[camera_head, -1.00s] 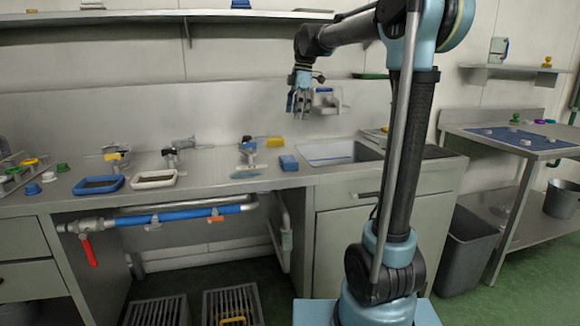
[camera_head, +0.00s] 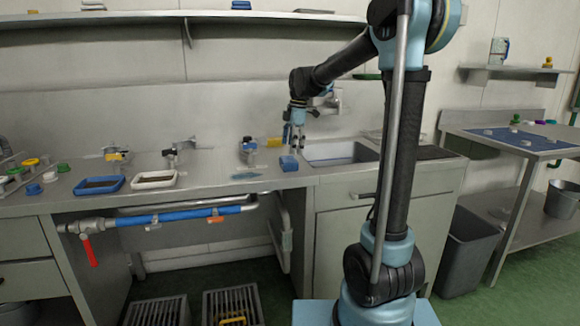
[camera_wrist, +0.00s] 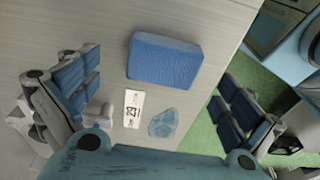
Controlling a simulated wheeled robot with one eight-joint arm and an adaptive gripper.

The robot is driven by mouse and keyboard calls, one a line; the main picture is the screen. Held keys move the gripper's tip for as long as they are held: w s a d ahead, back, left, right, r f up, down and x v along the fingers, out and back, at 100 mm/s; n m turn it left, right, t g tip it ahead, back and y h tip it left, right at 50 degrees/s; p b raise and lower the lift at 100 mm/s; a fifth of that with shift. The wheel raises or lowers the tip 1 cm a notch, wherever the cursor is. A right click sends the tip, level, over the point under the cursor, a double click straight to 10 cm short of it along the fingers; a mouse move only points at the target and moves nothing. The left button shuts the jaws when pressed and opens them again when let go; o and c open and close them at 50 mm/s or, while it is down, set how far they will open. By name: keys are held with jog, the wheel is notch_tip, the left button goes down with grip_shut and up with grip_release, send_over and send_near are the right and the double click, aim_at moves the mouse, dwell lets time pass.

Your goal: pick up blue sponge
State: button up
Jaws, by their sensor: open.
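The blue sponge (camera_head: 289,163) lies on the steel counter near its front edge, just left of the sink. In the wrist view the sponge (camera_wrist: 165,58) is a blue block between the two spread fingers and ahead of them, not touched by either. My gripper (camera_head: 294,144) hangs pointing down a little above the sponge, open and empty. In the wrist view my gripper (camera_wrist: 160,108) has one padded finger at the left and one at the right.
A flat blue piece (camera_wrist: 163,122) and a white number label (camera_wrist: 132,108) lie beside the sponge. The sink (camera_head: 340,153) is to the right. A yellow block (camera_head: 274,142) lies behind. Blue tray (camera_head: 99,185) and white tray (camera_head: 154,180) stand left.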

aim_at(289, 159)
jog(key=shift+s+a+f, duration=0.1)
jog(key=shift+a+f, duration=0.1)
jog(key=shift+f, duration=0.6)
jog(key=shift+s+a+f, duration=0.1)
jog(key=shift+a+f, duration=0.05)
jog(key=shift+f, duration=0.65)
jog(key=shift+s+a+f, duration=0.1)
jog(key=shift+a+f, duration=0.1)
jog(key=shift+f, duration=0.6)
jog(key=c, duration=0.9)
